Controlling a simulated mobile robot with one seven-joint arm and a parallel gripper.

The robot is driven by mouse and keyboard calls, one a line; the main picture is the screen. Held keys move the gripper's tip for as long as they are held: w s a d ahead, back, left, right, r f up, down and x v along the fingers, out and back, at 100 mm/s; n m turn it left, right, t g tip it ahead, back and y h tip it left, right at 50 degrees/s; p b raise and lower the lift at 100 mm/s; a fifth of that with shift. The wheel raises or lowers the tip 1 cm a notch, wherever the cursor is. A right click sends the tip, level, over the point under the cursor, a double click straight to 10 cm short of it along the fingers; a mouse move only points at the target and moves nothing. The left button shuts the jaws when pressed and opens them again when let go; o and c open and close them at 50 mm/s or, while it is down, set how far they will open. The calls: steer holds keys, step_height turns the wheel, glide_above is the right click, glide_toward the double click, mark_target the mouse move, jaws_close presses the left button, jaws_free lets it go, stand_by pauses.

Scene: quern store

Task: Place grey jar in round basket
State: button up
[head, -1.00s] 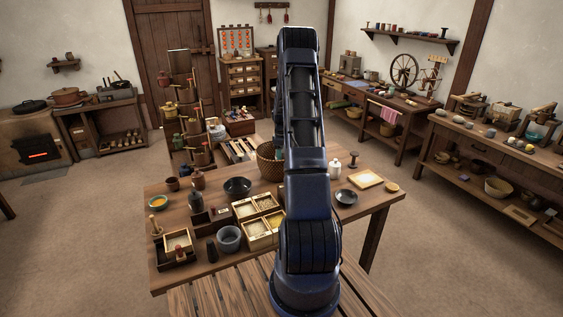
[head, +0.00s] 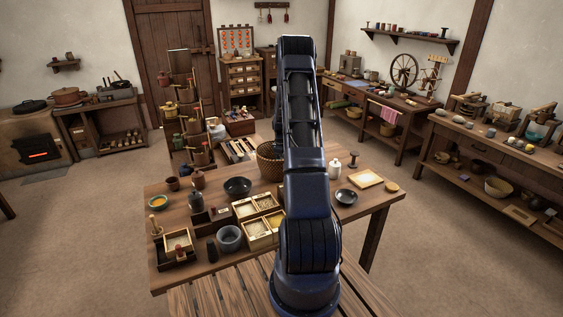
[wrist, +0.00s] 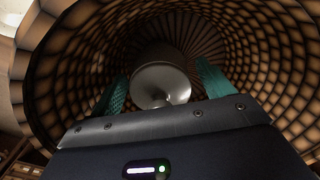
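The grey jar (wrist: 160,82) shows in the wrist view as a pale, rounded, glossy shape between my gripper's two teal fingers. My gripper (wrist: 163,75) appears shut on it, with the fingertips close against its sides. The round basket (wrist: 270,65), brown and woven, surrounds the fingers and the jar in the wrist view. In the head view the basket (head: 268,168) stands at the far side of the table, partly hidden behind my arm. The jar and most of my gripper are hidden there. Whether the jar touches the basket floor cannot be told.
On the table (head: 325,225), a dark bowl (head: 237,187) stands left of the basket, with open wooden boxes (head: 262,231) in front. A white jar (head: 335,169) and a black dish (head: 346,197) are to the right. A stepped rack (head: 183,115) stands beyond the table.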

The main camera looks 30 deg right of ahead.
steer(key=shift+r, duration=0.15)
step_height(320, 180, up, 11)
steer(key=shift+r, duration=0.2)
steer(key=shift+a+r, duration=0.1)
steer(key=shift+r, duration=0.45)
steer(key=s+a+r+m+t, duration=0.1)
steer(key=s+a+r, duration=0.5)
steer(key=r, duration=0.2)
steer(key=s+a+r+m, duration=0.2)
steer(key=s+a+r, duration=0.35)
steer(key=r, duration=0.25)
steer(key=s+a+r+m+t, duration=0.1)
steer(key=s+a+r, duration=0.45)
steer(key=r, duration=0.35)
steer(key=s+a+r+m+t, duration=0.1)
steer(key=s+a, duration=0.2)
steer(key=s, duration=0.6)
steer(key=s+a+r+m, duration=0.1)
steer(key=s+a+m, duration=0.1)
steer(key=s, duration=0.8)
steer(key=s+a+r+m+t, duration=0.1)
steer(key=s+a, duration=0.3)
steer(key=s, duration=0.5)
steer(key=shift+s+a+m+t, duration=0.3)
steer(key=shift+a+m, duration=0.1)
steer(key=shift+m, duration=0.1)
